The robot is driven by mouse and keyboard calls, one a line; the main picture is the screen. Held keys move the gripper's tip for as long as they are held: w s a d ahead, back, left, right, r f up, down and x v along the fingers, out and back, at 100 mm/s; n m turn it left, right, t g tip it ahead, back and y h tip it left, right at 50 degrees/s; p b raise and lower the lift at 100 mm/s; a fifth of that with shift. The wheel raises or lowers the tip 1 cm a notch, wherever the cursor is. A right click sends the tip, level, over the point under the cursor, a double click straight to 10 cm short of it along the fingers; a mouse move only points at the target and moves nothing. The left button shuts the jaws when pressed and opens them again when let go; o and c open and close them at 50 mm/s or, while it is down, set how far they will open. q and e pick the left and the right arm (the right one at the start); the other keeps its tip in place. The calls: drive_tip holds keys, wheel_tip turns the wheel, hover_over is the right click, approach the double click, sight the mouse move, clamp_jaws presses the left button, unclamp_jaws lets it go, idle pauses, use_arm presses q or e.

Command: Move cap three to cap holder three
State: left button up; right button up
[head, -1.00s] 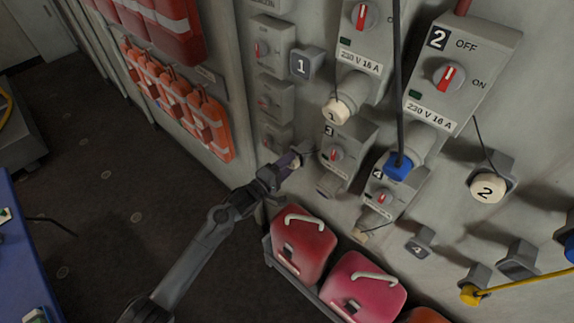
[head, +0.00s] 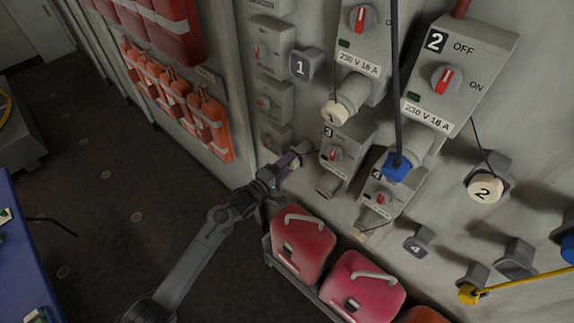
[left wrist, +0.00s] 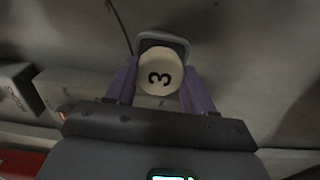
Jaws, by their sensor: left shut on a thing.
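My left gripper (head: 285,169) is shut on cap three (left wrist: 160,72), a round cream cap marked 3, which sits between the purple fingers in the left wrist view. In the head view only a small pale bit of the cap (head: 296,162) shows at the fingertips. Cap holder three, a grey bracket on the wall (head: 309,150), is right at the fingertips. Its grey rim (left wrist: 164,37) shows just behind the cap in the left wrist view. The cap overlaps the holder there; I cannot tell whether it is seated. My right gripper is not in view.
Socket box 3 (head: 346,147) is just right of the gripper. Red canisters (head: 303,245) stand in a rack below it. Cap two (head: 485,188) and an empty holder 4 (head: 417,243) are further right. Orange packs (head: 209,128) hang at left.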

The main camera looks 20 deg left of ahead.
use_arm(q)
drive_tip(key=shift+w+d, duration=0.2)
drive_tip(key=shift+w, duration=0.3)
idle(0.4)
drive_tip(key=o, duration=1.5)
drive_tip(key=shift+c, duration=0.2)
